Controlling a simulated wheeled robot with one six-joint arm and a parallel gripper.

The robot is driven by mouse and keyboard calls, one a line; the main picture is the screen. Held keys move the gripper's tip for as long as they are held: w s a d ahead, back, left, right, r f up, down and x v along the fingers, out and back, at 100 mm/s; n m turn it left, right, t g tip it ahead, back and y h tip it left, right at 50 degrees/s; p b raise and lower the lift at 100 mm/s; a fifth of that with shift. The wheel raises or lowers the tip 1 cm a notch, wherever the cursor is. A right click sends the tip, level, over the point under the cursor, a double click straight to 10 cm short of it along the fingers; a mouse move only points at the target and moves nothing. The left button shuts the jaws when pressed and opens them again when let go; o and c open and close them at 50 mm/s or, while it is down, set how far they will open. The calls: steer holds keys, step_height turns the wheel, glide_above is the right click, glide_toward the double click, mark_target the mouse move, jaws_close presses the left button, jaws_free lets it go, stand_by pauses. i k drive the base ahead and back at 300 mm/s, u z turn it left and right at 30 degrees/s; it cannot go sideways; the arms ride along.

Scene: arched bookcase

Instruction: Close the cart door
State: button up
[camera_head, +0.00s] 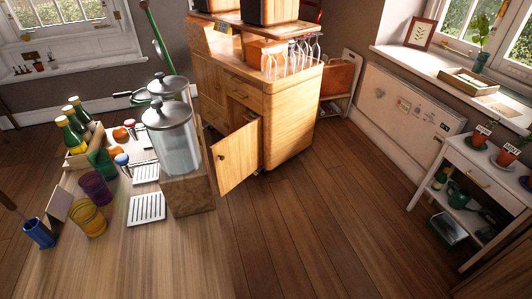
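The wooden cart (290,112) stands in the upper middle of the head view. Its light wood door (237,157) is swung open toward me and to the left, with a small dark knob near its left edge. A drawer front (245,95) sits above the door opening. The inside of the cart is mostly hidden behind the door and the glass jars. My gripper is not in view.
A counter (110,265) at left holds a clear lidded jar (172,140), bottles (70,135) and cups (88,216). A wooden block (187,193) stands beside the door. Open floor (330,225) lies right of the door. A white side table (480,180) stands at right.

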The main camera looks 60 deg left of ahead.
mark_target(236, 157)
steer(key=i, duration=0.45)
steer(key=u, duration=2.7)
steer(key=k, duration=0.55)
steer(key=z, duration=0.8)
steer(key=i, duration=1.5)
steer(key=u, duration=0.85)
